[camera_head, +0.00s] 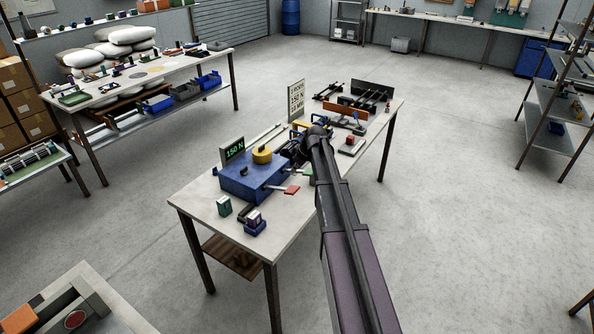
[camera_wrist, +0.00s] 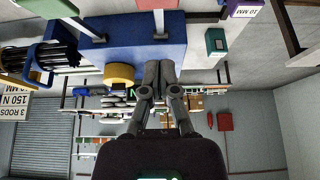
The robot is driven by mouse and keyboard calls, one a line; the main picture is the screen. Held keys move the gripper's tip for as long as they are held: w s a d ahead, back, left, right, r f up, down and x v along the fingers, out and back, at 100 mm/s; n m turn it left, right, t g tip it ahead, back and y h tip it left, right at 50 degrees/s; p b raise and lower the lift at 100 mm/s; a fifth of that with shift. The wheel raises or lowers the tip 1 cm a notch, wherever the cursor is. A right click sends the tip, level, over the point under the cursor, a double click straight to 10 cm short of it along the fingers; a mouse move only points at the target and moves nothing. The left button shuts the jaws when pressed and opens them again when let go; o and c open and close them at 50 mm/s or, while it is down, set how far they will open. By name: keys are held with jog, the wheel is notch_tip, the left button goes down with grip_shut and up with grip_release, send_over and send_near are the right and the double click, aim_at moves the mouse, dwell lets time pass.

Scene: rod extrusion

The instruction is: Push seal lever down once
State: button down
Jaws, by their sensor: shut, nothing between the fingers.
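A blue machine (camera_head: 245,186) stands on the bench, with a yellow cylinder (camera_head: 262,156) on top. A lever with a red handle (camera_head: 291,190) sticks out of its near side; the grey stem and red handle (camera_wrist: 157,4) show at the top of the wrist view. A second lever with a green handle (camera_wrist: 48,8) stands beside it. I see no label telling which is the seal lever. My gripper (camera_wrist: 160,66) is shut and empty, its fingertips in front of the blue machine, apart from both handles. In the head view my arm partly hides it.
A sign (camera_head: 296,98) stands behind the machine. A teal box (camera_head: 224,206) and a small purple-and-blue block (camera_head: 255,222) sit near the front corner. A rack of dark rods (camera_head: 371,98) stands at the far end.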

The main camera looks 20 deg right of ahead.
jog(key=b, duration=0.4)
send_over(289, 189)
jog(key=shift+d+f, duration=0.15)
jog(key=shift+f, duration=2.3)
jog(key=shift+s+d+f+b, duration=0.15)
jog(key=shift+s+f+b, duration=0.05)
jog(key=shift+f+b, duration=0.4)
jog(key=shift+s+d+f+b, duration=0.1)
jog(key=shift+s+f+b, duration=0.1)
jog(key=shift+f+b, duration=0.4)
jog(key=shift+s+d+f+b, duration=0.2)
jog(key=shift+f+b, duration=0.25)
jog(key=shift+b, duration=0.2)
jog(key=shift+a+f, duration=0.1)
jog(key=shift+a, duration=0.1)
